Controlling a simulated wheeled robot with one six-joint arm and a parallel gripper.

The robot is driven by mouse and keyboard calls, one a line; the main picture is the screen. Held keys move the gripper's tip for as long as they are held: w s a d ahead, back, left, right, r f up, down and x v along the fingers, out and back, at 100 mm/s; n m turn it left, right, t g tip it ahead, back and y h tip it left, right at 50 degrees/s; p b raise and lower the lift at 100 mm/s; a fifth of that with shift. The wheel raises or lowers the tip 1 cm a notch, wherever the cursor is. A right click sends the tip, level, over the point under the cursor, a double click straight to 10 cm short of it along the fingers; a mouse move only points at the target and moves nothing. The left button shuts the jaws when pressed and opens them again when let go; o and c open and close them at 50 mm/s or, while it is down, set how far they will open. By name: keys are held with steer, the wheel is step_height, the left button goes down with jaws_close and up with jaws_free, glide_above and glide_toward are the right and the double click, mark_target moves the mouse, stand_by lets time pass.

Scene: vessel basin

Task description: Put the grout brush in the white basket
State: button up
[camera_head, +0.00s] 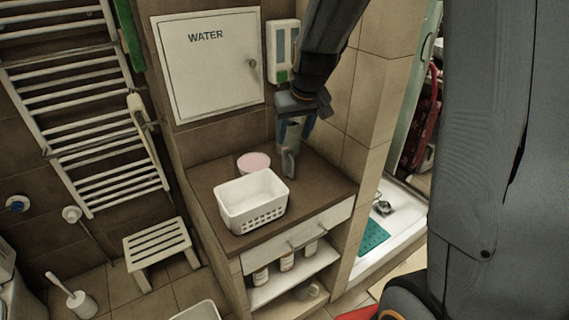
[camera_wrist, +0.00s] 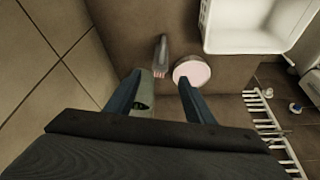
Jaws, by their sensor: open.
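The grout brush (camera_wrist: 161,53) has a grey body with pale pinkish bristles. In the wrist view it lies on the brown counter just beyond my fingertips, left of a round pink-topped tub (camera_wrist: 192,71). My gripper (camera_wrist: 160,78) is open, with nothing held. In the head view my gripper (camera_head: 290,148) hangs over the counter's back right; I cannot clearly separate the brush from the fingers there. The white basket (camera_head: 252,202) stands at the counter's front left, in front of the tub (camera_head: 253,162). The basket (camera_wrist: 256,45) also shows at the wrist view's upper right, and looks empty.
A greenish-grey thing (camera_wrist: 143,92) shows between my fingers in the wrist view; I cannot tell what it is. The counter (camera_head: 318,190) is clear to the right of the basket. A WATER panel (camera_head: 212,75) and a wall dispenser (camera_head: 281,50) are behind.

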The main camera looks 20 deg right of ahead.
mark_target(286, 157)
steer(key=b+x, duration=0.4)
steer(key=x, duration=0.2)
steer(key=shift+a+b, duration=0.1)
steer(key=shift+b, duration=0.25)
steer(key=shift+w+p+x, duration=0.15)
steer(key=shift+p+x, duration=0.35)
steer(key=shift+x, duration=1.45)
steer(key=shift+w+p+x, duration=0.1)
steer(key=shift+p+x, duration=0.4)
steer(key=shift+x, duration=1.4)
steer(key=shift+r, duration=0.1)
steer(key=shift+r, duration=0.1)
steer(key=c, duration=1.2)
